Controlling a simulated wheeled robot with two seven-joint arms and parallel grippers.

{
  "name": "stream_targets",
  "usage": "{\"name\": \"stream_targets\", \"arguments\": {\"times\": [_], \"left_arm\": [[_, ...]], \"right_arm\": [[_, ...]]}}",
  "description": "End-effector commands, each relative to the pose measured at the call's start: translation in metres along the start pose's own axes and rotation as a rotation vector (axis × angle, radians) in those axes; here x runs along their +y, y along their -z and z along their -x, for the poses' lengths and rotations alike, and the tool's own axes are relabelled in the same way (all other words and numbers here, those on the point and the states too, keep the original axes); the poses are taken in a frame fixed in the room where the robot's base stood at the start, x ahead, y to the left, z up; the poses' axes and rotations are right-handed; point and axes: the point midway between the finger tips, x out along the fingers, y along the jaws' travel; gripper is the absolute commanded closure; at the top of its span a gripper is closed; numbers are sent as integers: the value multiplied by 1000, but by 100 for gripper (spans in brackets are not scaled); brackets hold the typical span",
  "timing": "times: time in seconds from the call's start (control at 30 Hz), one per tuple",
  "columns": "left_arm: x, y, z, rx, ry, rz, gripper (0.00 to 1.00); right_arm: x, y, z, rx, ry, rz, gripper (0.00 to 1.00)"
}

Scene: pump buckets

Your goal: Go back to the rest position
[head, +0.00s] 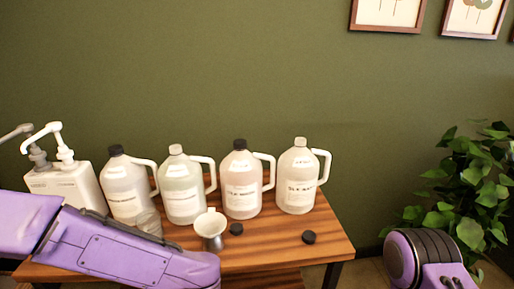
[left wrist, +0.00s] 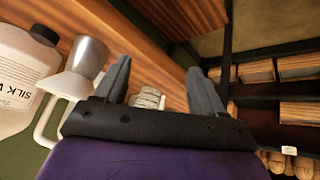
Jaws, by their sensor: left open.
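My left arm crosses the lower left of the head view; its gripper is outside that view. In the left wrist view my left gripper (left wrist: 158,72) is open, with its two dark fingers apart and no object held between them. Wood lies behind the fingers.
Several white jugs (head: 299,178) with handles stand along the table's back. A pump bottle (head: 65,185) is at the left. A leafy plant (head: 465,185) stands right of the table.

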Motion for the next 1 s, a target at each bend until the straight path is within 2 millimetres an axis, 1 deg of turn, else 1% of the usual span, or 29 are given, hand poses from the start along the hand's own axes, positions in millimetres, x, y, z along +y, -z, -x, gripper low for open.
{"name": "stream_targets", "arguments": {"times": [0.03,0.07,0.1,0.17,0.2,0.27,0.3,0.4,0.5,0.57,0.63,1.0], "left_arm": [[-20,-10,-29,44,-2,39,30],[-32,-16,-45,67,-16,68,30],[-52,-27,-67,82,-36,94,30],[-91,-53,-96,69,-62,100,30],[-119,-72,-110,39,-69,83,30],[-162,-99,-123,-19,-61,28,30],[-190,-115,-128,-59,-44,-25,30],[-252,-142,-129,-137,22,-185,30],[-293,-154,-128,-169,98,-253,30],[-304,-163,-126,-189,116,-271,30],[-308,-168,-125,-200,124,-275,30],[-307,-167,-126,-199,123,-272,30]], "right_arm": [[0,0,0,0,0,0,57],[0,0,0,0,0,0,57],[0,0,0,0,0,0,57],[0,0,0,0,0,0,57],[0,0,0,0,0,0,57],[0,0,0,0,0,0,57],[0,0,0,0,0,0,57],[0,0,0,0,0,0,57],[0,0,0,0,0,0,57],[0,0,0,0,0,0,57],[0,0,0,0,0,0,57],[0,0,0,0,0,0,57]]}}
